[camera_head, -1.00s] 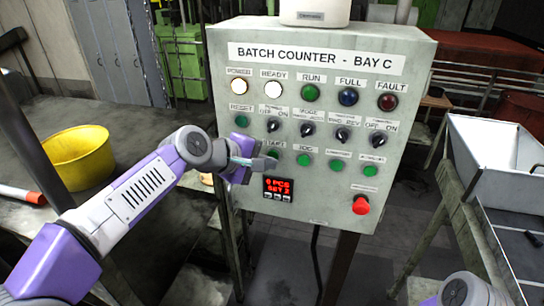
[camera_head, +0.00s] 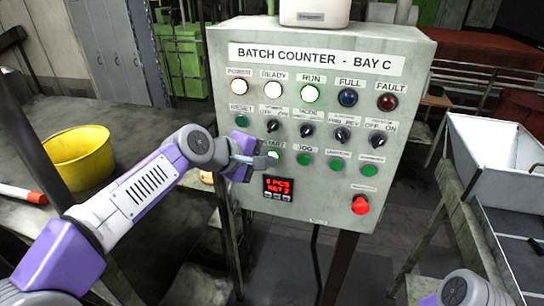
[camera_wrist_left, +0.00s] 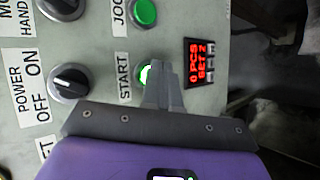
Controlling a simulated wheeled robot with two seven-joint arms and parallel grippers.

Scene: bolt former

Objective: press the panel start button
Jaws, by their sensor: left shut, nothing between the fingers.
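The control panel (camera_head: 320,130) is a grey box headed "BATCH COUNTER - BAY C". The START button (camera_head: 275,154) glows green, partly hidden by my left gripper (camera_head: 268,160). In the left wrist view the lit START button (camera_wrist_left: 146,75) lies at the tips of my shut left gripper (camera_wrist_left: 159,72); they look to be at or touching it. The green RUN lamp (camera_head: 310,94) is lit bright, as are the white POWER lamp (camera_head: 239,87) and READY lamp (camera_head: 273,89). The red counter display (camera_head: 278,186) sits below START. My right gripper is not seen.
A JOG button (camera_head: 305,160) is right of START, and a red emergency knob (camera_head: 361,205) is lower right. Selector knobs sit just above. A yellow bucket (camera_head: 78,158) stands on the left bench, and a grey-white bin (camera_head: 500,165) is at the right.

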